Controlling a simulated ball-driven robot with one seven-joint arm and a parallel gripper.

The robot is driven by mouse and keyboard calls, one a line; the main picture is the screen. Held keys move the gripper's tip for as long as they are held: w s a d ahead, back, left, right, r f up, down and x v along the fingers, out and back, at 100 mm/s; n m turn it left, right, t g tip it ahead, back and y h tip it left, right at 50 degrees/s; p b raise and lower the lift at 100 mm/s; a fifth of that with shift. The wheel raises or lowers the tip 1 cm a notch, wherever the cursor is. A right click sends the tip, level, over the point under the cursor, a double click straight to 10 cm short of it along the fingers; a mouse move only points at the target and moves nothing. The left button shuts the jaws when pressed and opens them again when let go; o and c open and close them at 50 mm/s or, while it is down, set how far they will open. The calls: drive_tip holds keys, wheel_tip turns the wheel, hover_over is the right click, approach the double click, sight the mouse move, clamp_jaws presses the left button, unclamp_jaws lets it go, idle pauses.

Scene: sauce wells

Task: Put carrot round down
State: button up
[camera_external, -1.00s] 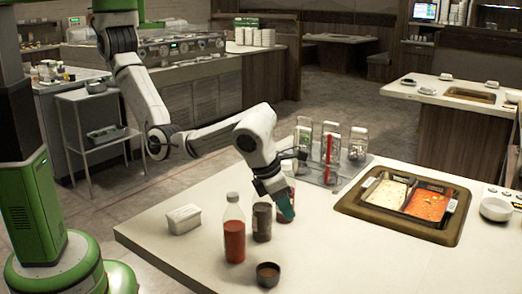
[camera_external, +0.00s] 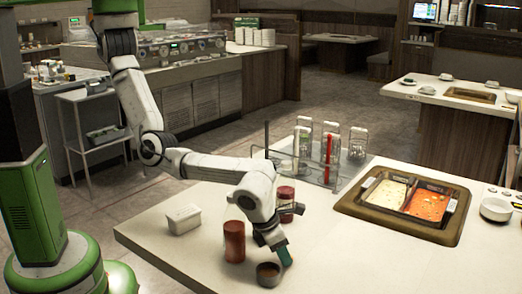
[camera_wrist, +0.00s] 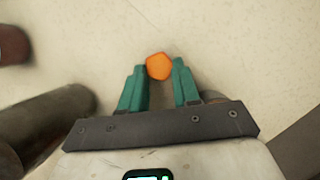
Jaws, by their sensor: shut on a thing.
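An orange carrot round (camera_wrist: 158,66) sits between the green fingertips of my gripper (camera_wrist: 160,72) in the wrist view. The gripper is shut on it, and pale counter shows around it. In the external view my gripper (camera_external: 286,256) points down over the near part of the counter, just right of a small brown cup (camera_external: 268,274). The carrot round cannot be made out there. I cannot tell how far it is above the counter.
A white box (camera_external: 184,219) is at the left. The hot pot (camera_external: 352,208) is at the right, with clear counter (camera_external: 370,265) in front.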

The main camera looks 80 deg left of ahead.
drive_tip(key=shift+f, duration=0.3)
drive_tip(key=o, duration=1)
drive_tip(key=shift+r, duration=0.6)
drive_tip(key=p+v, duration=0.1)
drive_tip(key=v, duration=1)
drive_tip(key=shift+s, duration=0.2)
